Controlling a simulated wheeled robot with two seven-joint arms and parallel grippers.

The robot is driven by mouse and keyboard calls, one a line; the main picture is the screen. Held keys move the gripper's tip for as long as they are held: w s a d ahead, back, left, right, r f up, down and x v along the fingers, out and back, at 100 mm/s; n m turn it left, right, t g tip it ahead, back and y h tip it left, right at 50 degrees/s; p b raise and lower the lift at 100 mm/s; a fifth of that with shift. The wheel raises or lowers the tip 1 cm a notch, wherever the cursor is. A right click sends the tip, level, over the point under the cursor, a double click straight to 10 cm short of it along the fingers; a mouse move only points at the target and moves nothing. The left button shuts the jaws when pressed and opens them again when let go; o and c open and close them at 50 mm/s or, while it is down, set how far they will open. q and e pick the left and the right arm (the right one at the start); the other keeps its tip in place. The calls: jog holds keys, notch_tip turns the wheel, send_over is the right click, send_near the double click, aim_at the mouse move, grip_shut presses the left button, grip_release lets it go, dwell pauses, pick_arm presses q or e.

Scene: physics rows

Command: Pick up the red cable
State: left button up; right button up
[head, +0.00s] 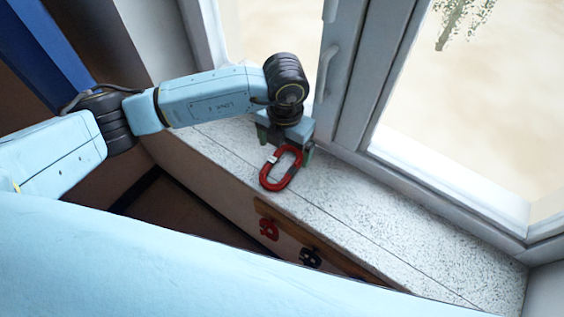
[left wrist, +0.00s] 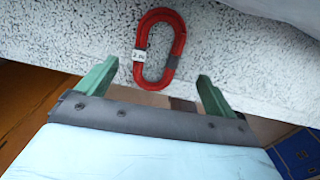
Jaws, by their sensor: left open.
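The red cable (head: 295,169) is an oval coiled loop lying on the speckled white window sill. It has a white label on one side and a dark band on the other. It also shows in the left wrist view (left wrist: 181,38), with its near end at the sill's front edge. My left gripper (head: 286,141) is open and empty, right beside the loop. In the left wrist view its green fingers (left wrist: 157,72) are spread apart, with the loop's near end between them and most of it beyond the tips. My right gripper is out of view.
The speckled sill (head: 390,238) is clear to the right. A window frame (head: 430,180) with a handle (head: 326,72) rises behind it. Below the sill, a second red coil (head: 268,229) and a black coil (head: 310,258) hang by a wooden strip (head: 290,231).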

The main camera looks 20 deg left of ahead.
aim_at(282, 168)
pick_arm(q)
jog(key=shift+f, duration=0.3)
jog(key=shift+s+a+f+p, duration=0.15)
jog(key=shift+f+p, duration=0.1)
jog(key=shift+f, duration=0.15)
jog(key=shift+s+f+p, duration=0.1)
jog(key=shift+f+p, duration=0.1)
jog(key=shift+f, duration=0.2)
notch_tip(282, 168, down, 3)
jog(key=shift+a+f+p, duration=0.1)
jog(key=shift+f+p, duration=0.1)
jog(key=shift+p, duration=0.1)
jog(key=shift+f, duration=0.1)
jog(key=shift+w, duration=0.1)
jog(key=c, duration=1.1)
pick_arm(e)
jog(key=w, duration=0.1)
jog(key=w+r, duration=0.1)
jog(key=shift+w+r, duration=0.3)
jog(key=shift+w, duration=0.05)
pick_arm(q)
notch_tip(282, 168, up, 10)
jog(key=shift+r+b, duration=0.1)
jog(key=shift+b, duration=0.7)
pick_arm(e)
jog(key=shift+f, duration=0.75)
